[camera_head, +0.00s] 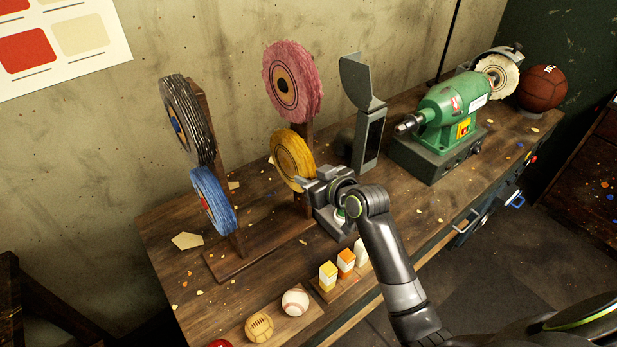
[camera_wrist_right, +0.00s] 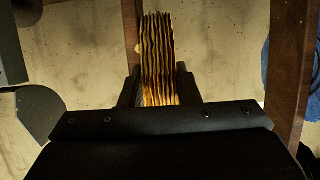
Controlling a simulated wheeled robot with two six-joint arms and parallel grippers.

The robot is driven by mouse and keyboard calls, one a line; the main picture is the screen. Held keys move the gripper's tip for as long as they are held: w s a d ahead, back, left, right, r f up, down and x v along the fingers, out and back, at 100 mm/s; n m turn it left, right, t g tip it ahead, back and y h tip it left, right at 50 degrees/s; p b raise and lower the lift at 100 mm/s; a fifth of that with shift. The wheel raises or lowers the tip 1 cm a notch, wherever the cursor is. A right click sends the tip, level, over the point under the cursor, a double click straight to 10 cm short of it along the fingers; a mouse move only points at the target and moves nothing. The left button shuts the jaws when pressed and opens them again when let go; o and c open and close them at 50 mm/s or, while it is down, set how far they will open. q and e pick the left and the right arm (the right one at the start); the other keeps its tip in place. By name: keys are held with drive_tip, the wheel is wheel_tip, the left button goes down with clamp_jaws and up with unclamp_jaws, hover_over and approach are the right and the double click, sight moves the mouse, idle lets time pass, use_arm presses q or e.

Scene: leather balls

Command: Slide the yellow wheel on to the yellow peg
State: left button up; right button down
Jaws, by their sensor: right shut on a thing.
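The yellow wheel (camera_head: 293,150) is upright against or close in front of a wooden post at the middle of the bench, below a pink wheel. In the right wrist view its layered edge (camera_wrist_right: 158,55) stands between the two fingers. My right gripper (camera_head: 305,184) is shut on its lower right rim; it also shows in the right wrist view (camera_wrist_right: 158,92). The yellow peg is not visible, and I cannot tell whether the wheel is around it. My left gripper is not in view.
The pink wheel (camera_head: 291,82) hangs above. A black-and-white wheel (camera_head: 188,118) and a blue wheel (camera_head: 213,199) are on the left post. A green polishing machine (camera_head: 450,110) stands right.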

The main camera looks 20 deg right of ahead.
drive_tip(key=shift+d, duration=0.2)
drive_tip(key=c, duration=1)
unclamp_jaws()
drive_tip(key=shift+d, duration=0.1)
drive_tip(key=shift+b+v, duration=1.05)
drive_tip(key=shift+v, duration=7.6)
drive_tip(key=shift+r, duration=0.1)
